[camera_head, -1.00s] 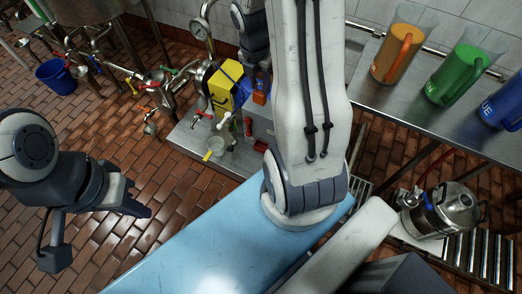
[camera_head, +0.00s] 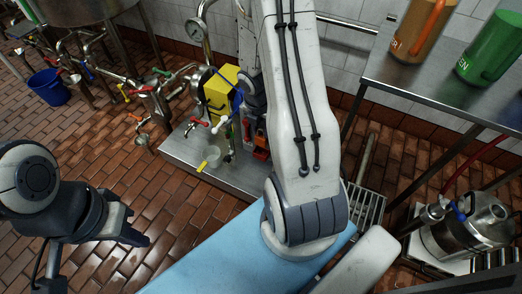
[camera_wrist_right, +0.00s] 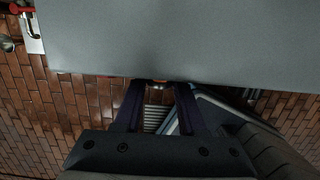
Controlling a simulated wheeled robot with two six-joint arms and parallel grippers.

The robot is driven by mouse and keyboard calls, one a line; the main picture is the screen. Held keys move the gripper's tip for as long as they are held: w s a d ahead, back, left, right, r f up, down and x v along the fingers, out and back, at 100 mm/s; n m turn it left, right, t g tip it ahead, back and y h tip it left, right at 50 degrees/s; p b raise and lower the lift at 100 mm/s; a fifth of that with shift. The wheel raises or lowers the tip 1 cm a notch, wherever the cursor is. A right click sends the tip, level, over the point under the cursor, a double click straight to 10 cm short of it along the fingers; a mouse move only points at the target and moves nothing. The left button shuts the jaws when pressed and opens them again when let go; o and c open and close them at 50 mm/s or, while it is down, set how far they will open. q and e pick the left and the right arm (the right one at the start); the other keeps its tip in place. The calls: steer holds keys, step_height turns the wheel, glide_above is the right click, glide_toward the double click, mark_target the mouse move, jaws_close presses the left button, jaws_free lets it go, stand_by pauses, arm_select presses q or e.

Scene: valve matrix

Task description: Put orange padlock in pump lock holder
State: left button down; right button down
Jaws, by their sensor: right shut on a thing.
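My right gripper (camera_wrist_right: 158,92) shows its two dark fingers in the right wrist view, shut on the orange padlock. Only a small orange bit of the padlock (camera_wrist_right: 159,81) shows at the fingertips, against the lower edge of a large grey surface. In the head view my right arm hides much of this. Small orange and red parts show beside the arm at the right of the yellow pump (camera_head: 219,93), and I cannot clearly separate padlock from holder there.
A light blue surface (camera_head: 205,245) lies in front. A steel shelf (camera_head: 430,85) with orange and green jugs stands right, above a metal pot (camera_head: 470,230).

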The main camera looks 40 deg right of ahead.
mark_target(261, 142)
steer(key=shift+f+b, duration=2.3)
steer(key=shift+f, duration=0.95)
steer(key=shift+f, duration=0.15)
steer(key=c, duration=0.5)
jaws_free()
